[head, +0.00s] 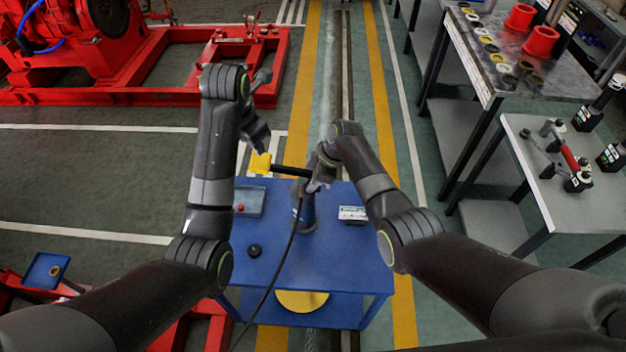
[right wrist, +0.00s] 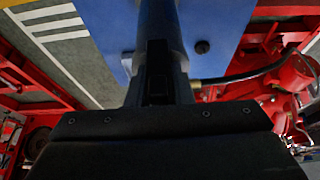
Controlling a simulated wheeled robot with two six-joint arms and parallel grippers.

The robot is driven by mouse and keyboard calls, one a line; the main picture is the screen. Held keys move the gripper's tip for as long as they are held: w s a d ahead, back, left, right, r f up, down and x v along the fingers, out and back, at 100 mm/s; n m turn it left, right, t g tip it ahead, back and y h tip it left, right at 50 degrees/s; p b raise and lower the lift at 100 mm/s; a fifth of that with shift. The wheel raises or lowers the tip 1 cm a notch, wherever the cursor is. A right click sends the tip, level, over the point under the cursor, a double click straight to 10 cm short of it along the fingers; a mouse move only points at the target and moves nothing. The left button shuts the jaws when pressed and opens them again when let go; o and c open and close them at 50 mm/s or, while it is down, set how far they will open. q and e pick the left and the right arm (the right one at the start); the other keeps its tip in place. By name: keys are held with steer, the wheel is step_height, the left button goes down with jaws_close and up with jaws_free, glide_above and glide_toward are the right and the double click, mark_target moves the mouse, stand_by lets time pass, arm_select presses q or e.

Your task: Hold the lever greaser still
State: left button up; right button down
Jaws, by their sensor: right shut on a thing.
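The lever greaser (head: 304,214) stands upright on the blue cart (head: 340,255), with a dark blue barrel and a black hose running down toward the front. A black lever (head: 290,171) sticks out to the left near its top, with a yellow piece (head: 260,163) at the end. My right gripper (head: 318,180) is shut on the upper part of the greaser. In the right wrist view the blue barrel (right wrist: 160,22) shows between the dark fingers. My left gripper (head: 262,145) is just above the yellow piece; its fingers are too unclear to tell contact or opening.
The cart top also holds a grey tray (head: 249,202), a small white-labelled box (head: 352,214) and a black knob (head: 254,251). Red machinery frames (head: 180,95) stand at the back left. A workbench (head: 520,60) and a grey table (head: 575,190) stand at the right.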

stand_by(0.7)
steer(key=c, duration=1.4)
jaws_free()
steer(key=shift+c, duration=0.2)
jaws_close()
arm_select(q)
steer(key=shift+c, duration=0.5)
